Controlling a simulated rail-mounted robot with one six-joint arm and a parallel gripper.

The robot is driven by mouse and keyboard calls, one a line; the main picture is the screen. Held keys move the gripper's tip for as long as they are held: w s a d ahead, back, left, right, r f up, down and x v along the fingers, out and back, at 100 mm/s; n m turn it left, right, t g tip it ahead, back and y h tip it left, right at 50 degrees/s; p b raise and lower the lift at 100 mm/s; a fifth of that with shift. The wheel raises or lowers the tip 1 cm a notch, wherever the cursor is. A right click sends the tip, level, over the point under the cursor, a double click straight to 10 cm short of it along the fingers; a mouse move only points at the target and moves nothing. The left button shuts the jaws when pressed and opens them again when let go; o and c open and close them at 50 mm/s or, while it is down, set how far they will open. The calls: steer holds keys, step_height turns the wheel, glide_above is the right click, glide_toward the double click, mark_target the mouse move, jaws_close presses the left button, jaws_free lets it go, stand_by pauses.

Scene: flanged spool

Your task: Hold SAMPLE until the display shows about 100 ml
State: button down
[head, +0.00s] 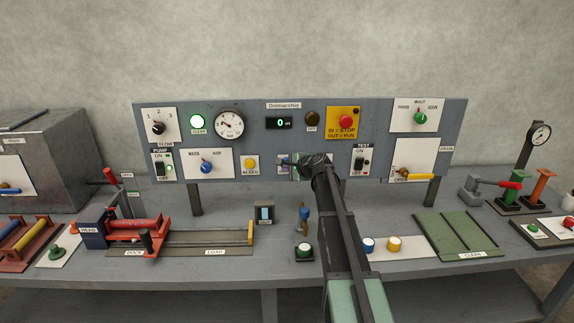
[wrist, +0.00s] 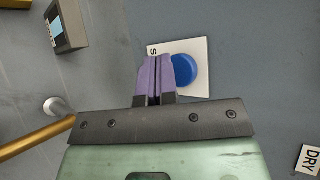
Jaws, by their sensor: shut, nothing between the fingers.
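The display (head: 279,123) on the grey-blue panel reads 0 ml in green. In the wrist view, a round blue button (wrist: 185,70) sits on a white plate (wrist: 198,48); only the letter S of its label shows, and my fingers hide the rest. My gripper (wrist: 154,60) is shut and empty, its purple fingertips over the label side of the plate, right beside the blue button. I cannot tell whether they touch the plate. In the head view, my gripper (head: 283,160) hides most of this plate.
A yellow BLEED button (head: 250,163) is left of my gripper. A TEST switch (head: 359,160) and a red stop button (head: 345,121) are to the right. A small screen box (head: 264,213) and a blue-topped lever (head: 304,214) stand on the bench below. A brass rod (wrist: 40,138) shows in the wrist view.

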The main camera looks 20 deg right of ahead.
steer(key=shift+w+d, duration=0.15)
steer(key=shift+w, duration=0.2)
steer(key=shift+w+d, duration=0.2)
steer(key=shift+w, duration=0.3)
stand_by(0.6)
steer(key=shift+s, duration=0.1)
stand_by(2.2)
steer(key=shift+s+a, duration=0.35)
steer(key=shift+s, duration=0.45)
steer(key=shift+s+a, duration=0.3)
steer(key=shift+s, duration=0.45)
steer(key=shift+s+a, duration=0.3)
steer(key=shift+s, duration=0.5)
steer(key=shift+s+a, duration=0.3)
steer(key=shift+s, duration=0.45)
stand_by(0.5)
steer(key=s, duration=0.1)
steer(key=s+a, duration=0.1)
steer(key=s, duration=0.1)
steer(key=shift+s+a, duration=0.2)
steer(key=shift+s, duration=0.05)
